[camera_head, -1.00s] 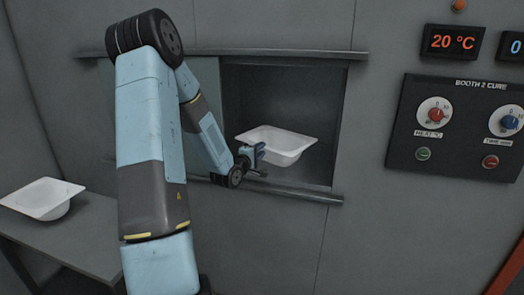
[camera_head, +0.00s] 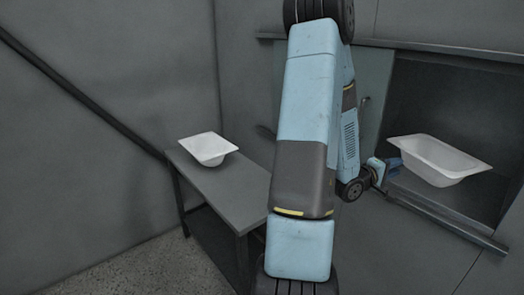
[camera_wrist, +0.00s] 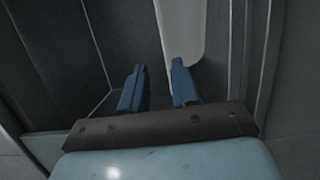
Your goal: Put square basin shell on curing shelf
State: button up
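One white basin shell (camera_head: 440,158) sits in the dark recess (camera_head: 440,100) in the wall at the right of the head view. Another white shell (camera_head: 207,148) stands upright on the grey table at the left. A white shell edge (camera_wrist: 181,30) lies beyond the right finger; contact cannot be told.
The grey table (camera_head: 245,205) has bare room to the right of its shell. A rail (camera_head: 450,222) runs along the recess's lower edge, and a sliding panel stands beside the recess, partly behind my arm. A dark bar (camera_head: 90,105) slopes along the left wall.

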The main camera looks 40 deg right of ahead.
jog(key=w+a+r+m+g+y, duration=0.3)
jog(key=w+a+r+m+y, duration=0.15)
jog(key=a+r, duration=0.6)
jog(key=w+a+r+n+t+y, duration=0.2)
jog(key=w+a+t+y, duration=0.1)
jog(key=a, duration=1.1)
jog(key=w+a+r+n+t+y, duration=0.2)
jog(key=a+t+y, duration=0.3)
jog(key=a, duration=1)
jog(key=w+a+r+n+t+y, duration=0.3)
jog(key=a+t+y, duration=0.1)
jog(key=a, duration=1)
jog(key=shift+w+a+t+y, duration=0.3)
jog(key=shift+w+a+y, duration=0.1)
jog(key=shift+y, duration=0.25)
jog(key=shift+d, duration=0.1)
